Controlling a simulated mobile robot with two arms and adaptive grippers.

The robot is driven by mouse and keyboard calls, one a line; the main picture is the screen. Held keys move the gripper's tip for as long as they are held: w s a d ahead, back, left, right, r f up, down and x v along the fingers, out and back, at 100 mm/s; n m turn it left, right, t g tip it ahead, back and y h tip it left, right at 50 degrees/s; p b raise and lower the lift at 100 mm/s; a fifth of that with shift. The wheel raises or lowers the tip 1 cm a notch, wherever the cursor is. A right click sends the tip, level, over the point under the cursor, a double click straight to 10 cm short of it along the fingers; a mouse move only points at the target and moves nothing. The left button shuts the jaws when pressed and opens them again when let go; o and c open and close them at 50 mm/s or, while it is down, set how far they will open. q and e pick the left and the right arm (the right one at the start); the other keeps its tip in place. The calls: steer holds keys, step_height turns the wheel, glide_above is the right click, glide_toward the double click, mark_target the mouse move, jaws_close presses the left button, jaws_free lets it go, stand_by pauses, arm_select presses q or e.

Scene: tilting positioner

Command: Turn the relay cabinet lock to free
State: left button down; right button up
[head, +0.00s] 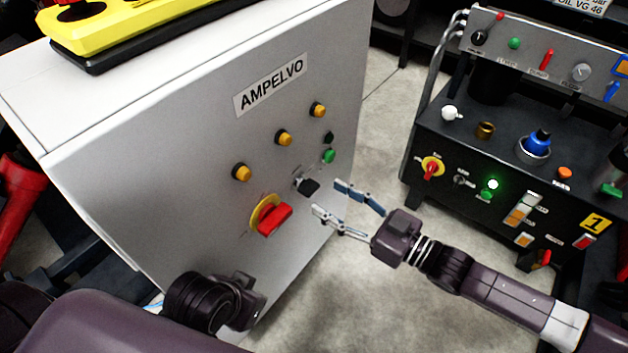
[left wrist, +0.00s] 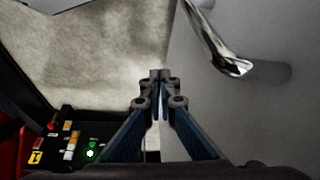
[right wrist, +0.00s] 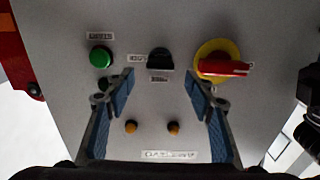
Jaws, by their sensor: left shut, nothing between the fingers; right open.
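The grey AMPELVO cabinet (head: 150,160) stands at the left of the head view. Low on its front is a black selector knob (head: 307,186), which seems to be the lock; it also shows in the right wrist view (right wrist: 160,60). Small labels lie beside it, too blurred to read surely. My right gripper (head: 328,197) is open and empty in front of the knob; in the right wrist view (right wrist: 159,80) the knob lies between and beyond the fingertips. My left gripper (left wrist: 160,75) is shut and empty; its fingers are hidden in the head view.
A red rotary switch on a yellow plate (head: 267,216) sits left of the knob, and a green button (head: 329,156) to its right. Several amber buttons (head: 284,138) are above. A metal handle (left wrist: 222,50) is near my left gripper. A black control unit (head: 500,150) stands right, across clear floor.

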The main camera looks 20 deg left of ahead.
mark_target(315, 191)
steer(key=b+x, duration=0.1)
steer(key=x, duration=0.5)
steer(key=shift+f, duration=0.1)
steer(key=shift+w+a, duration=0.1)
steer(key=shift+a, duration=0.2)
arm_select(q)
steer(key=w+d+r+t, duration=0.2)
steer(key=w+t, duration=0.1)
steer(key=w, duration=0.4)
steer(key=shift+r+h, duration=0.25)
steer(key=shift+h, duration=0.15)
steer(key=shift+s, duration=0.1)
arm_select(e)
steer(key=shift+c, duration=0.3)
steer(key=c, duration=1.1)
